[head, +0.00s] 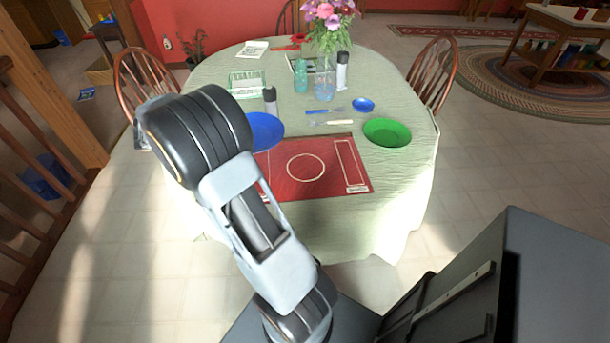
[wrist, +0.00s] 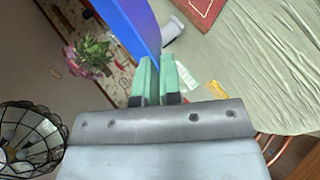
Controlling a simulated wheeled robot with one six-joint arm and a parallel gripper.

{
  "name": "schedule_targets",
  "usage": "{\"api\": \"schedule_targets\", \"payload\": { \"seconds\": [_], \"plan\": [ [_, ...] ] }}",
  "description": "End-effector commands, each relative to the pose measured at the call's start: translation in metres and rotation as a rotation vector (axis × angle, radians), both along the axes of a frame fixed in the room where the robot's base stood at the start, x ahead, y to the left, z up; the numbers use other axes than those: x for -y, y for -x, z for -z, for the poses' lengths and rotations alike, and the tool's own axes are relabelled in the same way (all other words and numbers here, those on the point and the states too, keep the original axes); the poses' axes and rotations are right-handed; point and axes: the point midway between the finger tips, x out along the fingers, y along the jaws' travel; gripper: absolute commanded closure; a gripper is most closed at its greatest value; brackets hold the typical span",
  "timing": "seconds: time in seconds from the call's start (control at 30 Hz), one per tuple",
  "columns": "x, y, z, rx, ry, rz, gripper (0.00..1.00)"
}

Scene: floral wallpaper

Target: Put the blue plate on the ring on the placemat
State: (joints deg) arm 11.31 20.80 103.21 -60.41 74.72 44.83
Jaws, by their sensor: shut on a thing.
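The blue plate (head: 265,130) shows in the head view beside my arm, at the left back corner of the placemat; my arm hides part of it. In the wrist view the blue plate (wrist: 138,20) is gripped at its edge between the green fingers of my gripper (wrist: 157,70). The plate is seen steeply tilted there. My gripper is hidden behind my arm in the head view. The red placemat (head: 277,188) lies at the table's near edge, with a pale ring (head: 305,167) in its middle and nothing on it. A corner of the placemat (wrist: 203,10) shows in the wrist view.
A green plate (head: 387,132) lies right of the placemat on the table (head: 400,170). Behind are a small blue bowl (head: 363,104), cutlery (head: 332,122), a glass pitcher (head: 325,85), bottles and flowers (head: 328,20). Chairs stand at both sides.

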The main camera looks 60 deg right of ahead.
Motion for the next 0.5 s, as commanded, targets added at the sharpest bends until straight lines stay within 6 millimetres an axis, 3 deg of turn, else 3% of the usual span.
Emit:
{"api": "schedule_targets", "payload": {
  "seconds": [0.1, 0.3, 0.5],
  "plan": [
    [0.006, 0.018, 0.011, -0.002, 0.000, 0.190, 1.00],
    [0.010, 0.036, 0.017, -0.006, -0.001, 0.348, 1.00],
    [0.046, 0.057, 0.034, -0.007, -0.001, 0.376, 1.00]
  ]
}}
